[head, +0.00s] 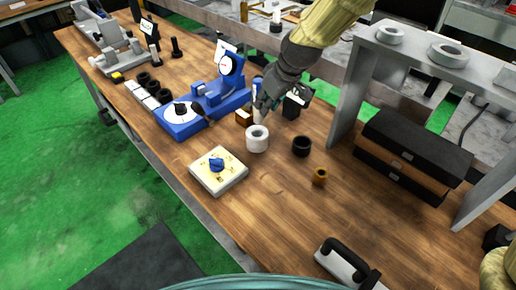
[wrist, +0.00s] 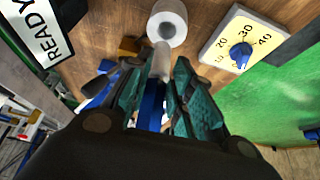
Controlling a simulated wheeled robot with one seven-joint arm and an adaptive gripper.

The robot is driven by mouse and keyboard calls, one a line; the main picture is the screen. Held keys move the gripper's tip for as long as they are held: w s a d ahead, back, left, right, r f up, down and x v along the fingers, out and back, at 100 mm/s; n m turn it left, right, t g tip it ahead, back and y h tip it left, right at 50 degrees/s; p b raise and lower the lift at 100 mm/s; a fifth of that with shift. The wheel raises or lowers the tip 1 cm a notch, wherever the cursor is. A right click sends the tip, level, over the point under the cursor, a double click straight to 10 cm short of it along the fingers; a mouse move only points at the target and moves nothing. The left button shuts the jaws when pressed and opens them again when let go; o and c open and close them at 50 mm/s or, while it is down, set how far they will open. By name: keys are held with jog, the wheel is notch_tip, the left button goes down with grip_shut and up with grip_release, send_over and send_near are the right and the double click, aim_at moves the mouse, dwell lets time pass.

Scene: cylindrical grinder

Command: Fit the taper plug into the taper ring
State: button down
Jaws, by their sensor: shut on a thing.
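The taper ring is a light grey-white thick ring (head: 257,139) standing on the wooden bench, its bore facing up. In the wrist view the ring (wrist: 168,20) is at the top middle. My gripper (head: 264,104) is shut on the taper plug, which has a pale cone (wrist: 160,62) and a blue handle (wrist: 151,105) between the teal finger pads (wrist: 155,92). The plug's pale end points down toward the ring. In the head view the plug's cone (head: 257,113) shows just behind and above the ring. The plug is outside the bore; the exact gap cannot be told.
A cream dial block with a blue knob (head: 218,170) stands left of the ring. A black ring (head: 302,146) and a small brown ring (head: 320,177) stand to the right. A blue gauge stand (head: 212,100) is behind left.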

aim_at(265, 138)
jog(key=shift+a+f+p, duration=0.15)
jog(key=shift+f+p, duration=0.7)
jog(key=shift+f, duration=4.05)
jog(key=shift+f, duration=0.15)
jog(key=c, duration=1.3)
grip_release()
jog(key=shift+o, duration=0.2)
jog(key=b+v, duration=0.1)
jog(key=v, duration=1.1)
jog(key=shift+b, duration=0.3)
jog(key=shift+s, duration=0.1)
